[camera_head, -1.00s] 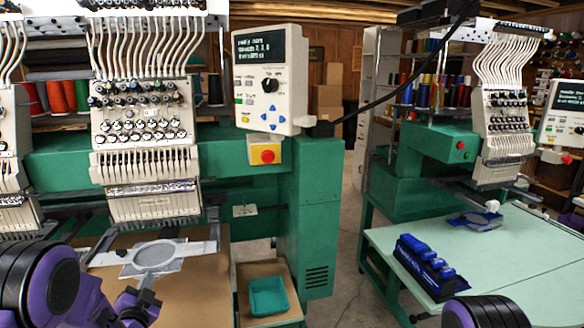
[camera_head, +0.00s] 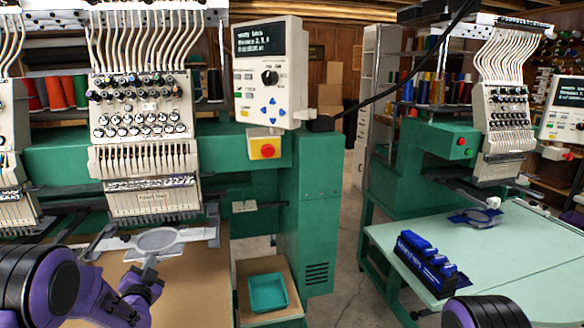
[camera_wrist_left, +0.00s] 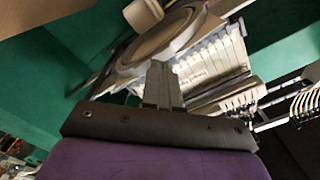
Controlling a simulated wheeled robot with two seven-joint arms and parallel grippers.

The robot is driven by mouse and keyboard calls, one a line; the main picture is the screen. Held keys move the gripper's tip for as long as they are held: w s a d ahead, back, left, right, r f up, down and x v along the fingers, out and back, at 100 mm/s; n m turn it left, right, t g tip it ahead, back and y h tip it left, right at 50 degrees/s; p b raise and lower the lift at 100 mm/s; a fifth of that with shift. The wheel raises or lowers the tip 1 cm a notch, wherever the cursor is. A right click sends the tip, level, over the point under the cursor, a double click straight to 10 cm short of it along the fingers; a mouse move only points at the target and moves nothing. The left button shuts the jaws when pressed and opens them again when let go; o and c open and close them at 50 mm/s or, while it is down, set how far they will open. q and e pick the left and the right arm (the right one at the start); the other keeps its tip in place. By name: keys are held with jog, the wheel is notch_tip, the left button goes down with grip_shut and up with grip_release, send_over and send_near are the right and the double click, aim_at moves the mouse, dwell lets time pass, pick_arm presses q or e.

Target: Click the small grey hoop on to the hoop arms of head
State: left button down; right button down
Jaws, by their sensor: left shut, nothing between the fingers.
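The small grey hoop (camera_head: 158,240), a ring with pale fabric inside, lies flat below the needle head (camera_head: 145,150) at left. The grey hoop arms (camera_head: 205,234) reach to both sides of it. I cannot tell whether its ends are clicked in. My left gripper (camera_head: 149,266) is shut and empty at the hoop's near edge. In the left wrist view the shut fingers (camera_wrist_left: 162,86) point at the hoop's rim (camera_wrist_left: 135,66); whether they touch is unclear. My right gripper is out of view.
A brown table (camera_head: 200,290) lies under the hoop. A teal tray (camera_head: 268,292) sits on a low stand to the right. The green machine post (camera_head: 316,215) stands beyond it. A pale table (camera_head: 500,255) with a blue fixture (camera_head: 425,262) is at far right.

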aim_at(154, 251)
pick_arm(q)
jog(key=shift+b+x, duration=1.65)
jog(key=shift+x, duration=1.55)
jog(key=shift+s+d+r, duration=0.1)
jog(key=shift+s+d, duration=0.05)
jog(key=shift+s, duration=0.1)
jog(key=p+v, duration=0.2)
jog(key=v, duration=0.4)
jog(key=shift+s, duration=0.25)
